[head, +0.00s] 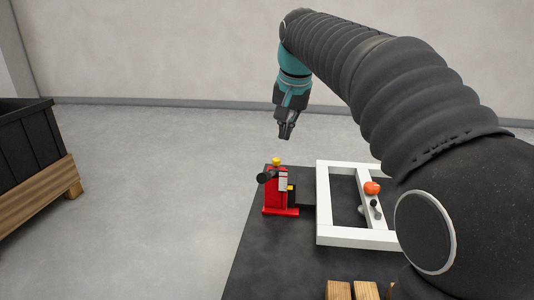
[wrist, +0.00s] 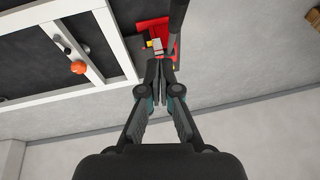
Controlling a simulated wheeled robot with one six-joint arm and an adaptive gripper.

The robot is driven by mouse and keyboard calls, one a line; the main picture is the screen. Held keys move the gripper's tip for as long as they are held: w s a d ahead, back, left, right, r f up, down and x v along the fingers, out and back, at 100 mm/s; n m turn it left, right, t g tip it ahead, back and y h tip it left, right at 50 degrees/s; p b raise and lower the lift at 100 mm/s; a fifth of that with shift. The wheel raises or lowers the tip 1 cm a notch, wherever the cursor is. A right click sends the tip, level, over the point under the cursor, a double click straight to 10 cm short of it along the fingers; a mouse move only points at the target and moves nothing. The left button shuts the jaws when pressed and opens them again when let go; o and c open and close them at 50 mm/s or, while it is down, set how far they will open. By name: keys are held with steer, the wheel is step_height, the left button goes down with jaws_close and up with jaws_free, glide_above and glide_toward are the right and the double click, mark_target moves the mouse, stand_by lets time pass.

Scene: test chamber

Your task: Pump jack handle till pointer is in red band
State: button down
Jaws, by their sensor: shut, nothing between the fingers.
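The red jack (head: 274,200) stands on the dark table top, left of a white frame. A dark rounded end, likely that of the jack handle (head: 264,178), sticks out at its upper left. A yellow cap (head: 276,161) sits on top. A small pale plate (head: 284,183) is on its side; any pointer or red band is too small to make out. My gripper (head: 286,134) is shut and empty, pointing down above the jack. In the wrist view, the jack (wrist: 158,24) and its dark handle (wrist: 177,18) lie just beyond my fingertips (wrist: 160,62).
The white frame (head: 323,205) stands right of the jack, with an orange knob (head: 372,188) within it. Wooden blocks (head: 352,290) lie at the table's near edge. A black crate (head: 25,140) on wood stands far left. The floor between is clear.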

steer(key=w+a+r, duration=0.1)
steer(key=w+a, duration=0.1)
steer(key=w, duration=0.1)
steer(key=b, duration=0.1)
glide_above(268, 174)
steer(key=w+d, duration=0.1)
steer(key=w, duration=0.1)
step_height(268, 174, down, 9)
steer(key=shift+s+a+f+b, duration=0.15)
steer(key=shift+s+f+b, duration=0.1)
steer(key=shift+f, duration=0.35)
steer(key=shift+s+a+f+b, duration=0.1)
steer(key=shift+s+f+b, duration=0.1)
steer(key=shift+f, duration=0.35)
steer(key=shift+s+a+f, duration=0.2)
steer(key=shift+s+f, duration=0.1)
steer(key=shift+f, duration=0.35)
steer(key=shift+f, duration=0.1)
